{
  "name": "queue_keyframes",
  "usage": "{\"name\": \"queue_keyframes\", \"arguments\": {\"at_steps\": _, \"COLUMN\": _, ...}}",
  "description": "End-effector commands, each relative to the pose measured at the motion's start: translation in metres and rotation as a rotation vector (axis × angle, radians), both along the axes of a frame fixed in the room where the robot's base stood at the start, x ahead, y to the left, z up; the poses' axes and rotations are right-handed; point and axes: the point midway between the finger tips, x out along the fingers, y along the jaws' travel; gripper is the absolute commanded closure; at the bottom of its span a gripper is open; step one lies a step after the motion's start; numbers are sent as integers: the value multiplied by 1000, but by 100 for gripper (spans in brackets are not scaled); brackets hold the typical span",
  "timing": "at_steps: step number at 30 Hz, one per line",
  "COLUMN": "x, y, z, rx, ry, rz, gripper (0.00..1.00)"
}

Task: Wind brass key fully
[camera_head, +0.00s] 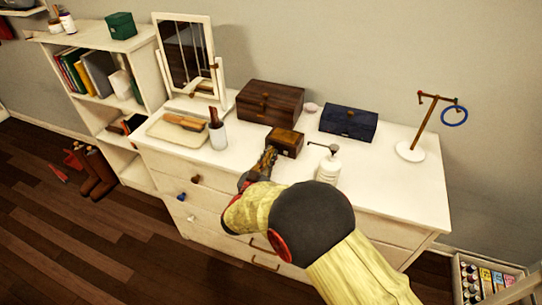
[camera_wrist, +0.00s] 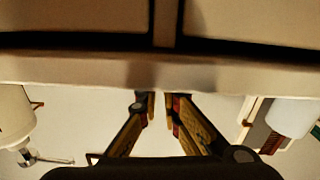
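No brass key can be made out in either view. A small brown wooden box (camera_head: 286,142) with a small bright fitting sits near the front middle of the dresser top. My gripper (camera_head: 268,158) is at its front left side in the head view, covering part of that side; I cannot tell whether they touch. In the wrist view, the two fingertips of my gripper (camera_wrist: 162,100) are close together with a narrow gap. The pale dresser surface shows through the gap, and I see nothing held.
A white pump bottle (camera_head: 328,165) stands close to the right of my arm, and a white cup (camera_head: 218,134) to the left. A larger brown chest (camera_head: 269,102) and dark blue box (camera_head: 349,122) stand behind. A ring stand (camera_head: 411,150) is at the right.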

Motion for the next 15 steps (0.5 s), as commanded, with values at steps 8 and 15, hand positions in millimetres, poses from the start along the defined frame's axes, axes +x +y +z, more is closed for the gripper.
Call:
{"name": "queue_keyframes", "arguments": {"at_steps": 8, "x": 0, "y": 0, "z": 0, "rx": 0, "ry": 0, "rz": 1, "gripper": 100}}
{"name": "queue_keyframes", "arguments": {"at_steps": 15, "x": 0, "y": 0, "z": 0, "rx": 0, "ry": 0, "rz": 1, "gripper": 100}}
